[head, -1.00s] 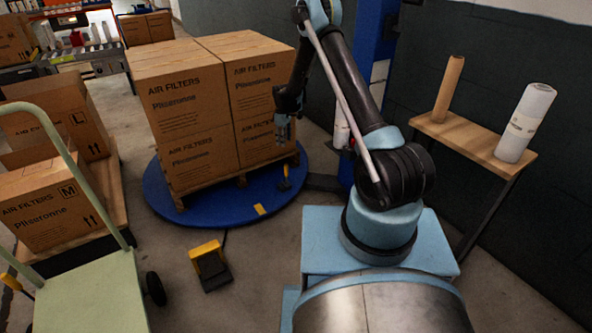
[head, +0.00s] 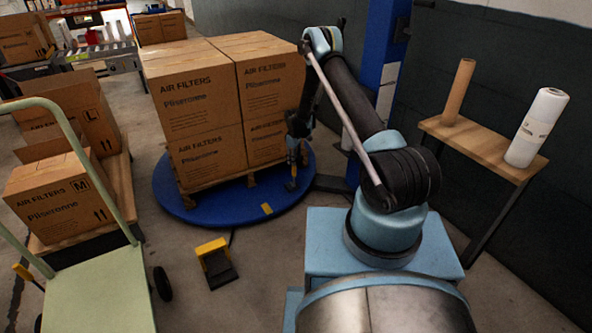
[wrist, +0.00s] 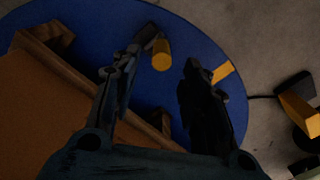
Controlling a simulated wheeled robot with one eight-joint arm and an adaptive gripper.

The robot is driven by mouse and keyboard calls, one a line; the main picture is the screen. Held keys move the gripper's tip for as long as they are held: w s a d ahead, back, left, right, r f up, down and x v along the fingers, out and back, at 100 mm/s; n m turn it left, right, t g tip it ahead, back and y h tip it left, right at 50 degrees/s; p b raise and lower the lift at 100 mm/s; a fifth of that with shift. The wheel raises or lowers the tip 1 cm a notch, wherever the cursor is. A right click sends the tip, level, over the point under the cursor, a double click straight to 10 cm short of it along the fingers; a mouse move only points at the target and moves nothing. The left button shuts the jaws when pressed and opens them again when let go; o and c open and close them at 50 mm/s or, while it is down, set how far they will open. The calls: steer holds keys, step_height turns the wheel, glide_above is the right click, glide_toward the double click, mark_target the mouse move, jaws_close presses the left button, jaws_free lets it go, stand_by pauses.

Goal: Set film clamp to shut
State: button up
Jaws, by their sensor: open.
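The film clamp (head: 292,170) stands at the edge of the blue turntable, beside the right corner of the pallet. It has a yellow handle and a dark foot. In the wrist view its round yellow handle (wrist: 161,55) shows between my fingertips, with a dark arm beside the left finger. My gripper (head: 296,152) is open and points down just above the clamp; the fingers also show in the wrist view (wrist: 163,66). I cannot tell whether a finger touches the handle. The clamp's lower part is partly hidden.
Stacked air filter boxes (head: 205,95) on a pallet stand close to the left of my gripper. A blue mast (head: 384,60) rises behind my arm. A yellow and black foot pedal (head: 216,262) lies on the floor. A bench (head: 470,140) with rolls is at right.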

mark_target(294, 167)
steer(key=shift+f, duration=3.25)
steer(key=shift+c, duration=0.2)
